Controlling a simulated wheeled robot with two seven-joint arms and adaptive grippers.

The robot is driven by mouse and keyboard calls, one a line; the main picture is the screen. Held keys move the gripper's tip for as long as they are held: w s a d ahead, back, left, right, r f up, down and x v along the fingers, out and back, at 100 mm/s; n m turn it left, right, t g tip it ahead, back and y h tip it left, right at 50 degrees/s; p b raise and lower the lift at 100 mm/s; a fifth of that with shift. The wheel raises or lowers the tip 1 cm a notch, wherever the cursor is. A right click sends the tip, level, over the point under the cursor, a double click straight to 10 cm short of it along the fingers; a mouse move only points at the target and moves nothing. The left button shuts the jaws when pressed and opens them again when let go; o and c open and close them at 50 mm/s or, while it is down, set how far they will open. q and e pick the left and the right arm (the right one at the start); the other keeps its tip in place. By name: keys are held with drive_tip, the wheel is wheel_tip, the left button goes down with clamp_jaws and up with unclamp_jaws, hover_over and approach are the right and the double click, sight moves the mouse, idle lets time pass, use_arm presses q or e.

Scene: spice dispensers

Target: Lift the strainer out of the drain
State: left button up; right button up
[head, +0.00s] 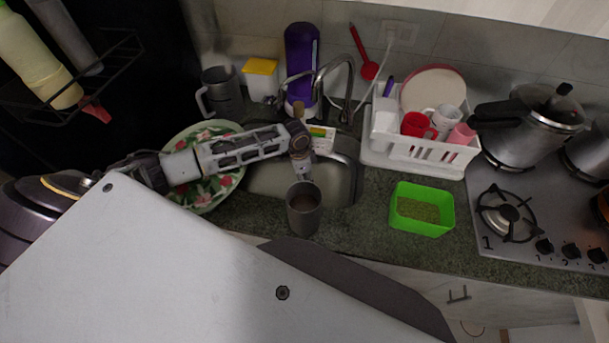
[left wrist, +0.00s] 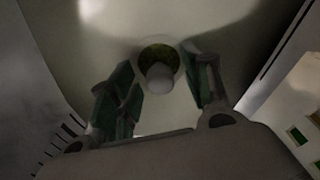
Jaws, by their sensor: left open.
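The strainer (left wrist: 160,53) sits in the drain at the bottom of the sink in the left wrist view, a dark greenish disc with a pale round knob (left wrist: 160,79). My left gripper (left wrist: 163,82) is open, its two fingers apart to either side of the knob in that view. I see no contact between fingers and knob, and the height gap is hard to judge. In the head view my left gripper (head: 301,168) points down over the metal sink (head: 343,183). The strainer is not visible in the head view. My right gripper is not in view.
A dark grey mug (head: 303,222) stands at the sink's front edge, close to my left gripper. A floral plate (head: 200,200) is left of the sink. The faucet (head: 319,85) rises behind. A dish rack (head: 420,152) and green container (head: 421,213) stand to the right.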

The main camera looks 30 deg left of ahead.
use_arm(q)
drive_tip(key=shift+c, duration=0.3)
clamp_jaws()
drive_tip(key=c, duration=0.8)
unclamp_jaws()
drive_tip(key=shift+c, duration=1.1)
drive_tip(key=shift+r+p, duration=0.55)
drive_tip(key=shift+p, duration=0.1)
clamp_jaws()
drive_tip(key=shift+r+p, duration=0.5)
drive_tip(key=shift+p, duration=0.05)
drive_tip(key=shift+r, duration=0.1)
drive_tip(key=shift+r, duration=0.1)
